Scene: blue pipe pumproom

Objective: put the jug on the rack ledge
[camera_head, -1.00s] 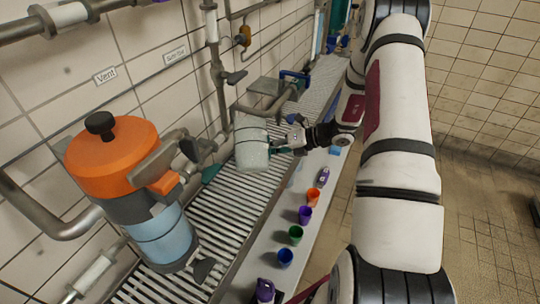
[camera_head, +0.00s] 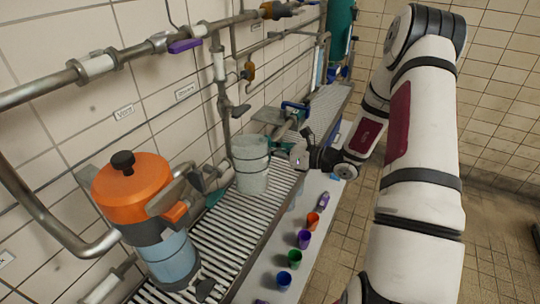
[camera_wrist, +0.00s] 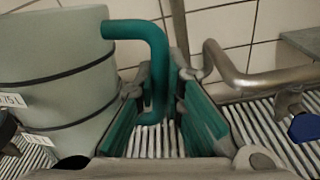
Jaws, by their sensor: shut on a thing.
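The jug (camera_head: 252,165) is a pale grey-green cylinder with dark bands, upright over the slatted metal rack (camera_head: 222,228) along the wall. I cannot tell whether its base touches the slats. In the wrist view the jug (camera_wrist: 55,75) fills the left side, with its teal handle (camera_wrist: 155,60) bending down between my fingers. My gripper (camera_head: 300,156) is to the right of the jug, shut on the handle. It also shows in the wrist view (camera_wrist: 162,115), with teal pads on both sides of the handle. The lower end of the handle is partly hidden.
An orange-lidded container (camera_head: 135,190) with a blue lower body stands on the near rack. Several small cups, including a blue one (camera_head: 283,280), line the pale strip (camera_head: 255,285) in front. Pipes (camera_head: 95,65) run along the wall. A blue-handled valve (camera_head: 295,108) is behind the jug.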

